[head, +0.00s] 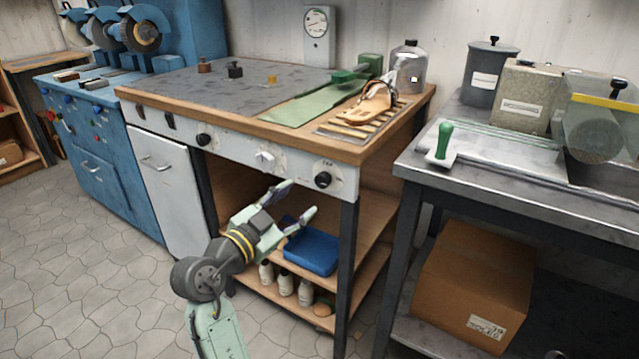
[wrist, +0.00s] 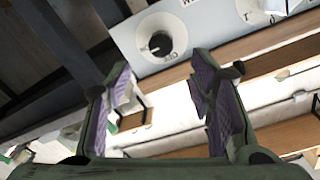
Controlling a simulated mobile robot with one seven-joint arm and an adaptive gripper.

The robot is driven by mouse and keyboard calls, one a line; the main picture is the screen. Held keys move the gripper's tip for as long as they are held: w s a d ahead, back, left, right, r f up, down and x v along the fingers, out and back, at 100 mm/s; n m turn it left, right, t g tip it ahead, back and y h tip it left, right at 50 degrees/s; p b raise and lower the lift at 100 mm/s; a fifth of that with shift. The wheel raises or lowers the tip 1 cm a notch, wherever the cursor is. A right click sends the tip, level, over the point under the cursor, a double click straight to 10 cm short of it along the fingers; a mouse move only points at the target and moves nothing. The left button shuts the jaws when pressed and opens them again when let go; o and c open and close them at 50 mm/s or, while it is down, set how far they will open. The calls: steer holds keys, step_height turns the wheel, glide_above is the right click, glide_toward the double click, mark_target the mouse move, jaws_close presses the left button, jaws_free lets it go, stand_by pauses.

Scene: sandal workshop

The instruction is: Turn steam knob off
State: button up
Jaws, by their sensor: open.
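The white front panel of the workbench (head: 232,149) carries three knobs in the head view: a black left knob (head: 203,139), a white middle knob (head: 264,158) and a black right knob (head: 323,180). I cannot read which one is marked steam. My gripper (head: 298,202) is open and empty, below the panel between the middle and right knobs, apart from both. The wrist view, which looks turned over, shows a black knob (wrist: 158,43) on a round white dial beyond my open fingers (wrist: 165,82). Part of a second dial (wrist: 255,10) is cut off at its upper right.
A blue tray (head: 312,251) and several white bottles (head: 285,284) stand on the shelves below the panel. A dark bench leg (head: 345,270) stands right of my gripper. A sandal (head: 368,105) lies on a slatted rack on top. A metal table (head: 480,180) is at right.

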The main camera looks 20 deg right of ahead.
mark_target(320, 182)
steer(key=p+x, duration=0.2)
steer(key=x, duration=0.7)
steer(key=shift+w+d, duration=0.1)
steer(key=c, duration=1.2)
steer(key=shift+o, duration=0.2)
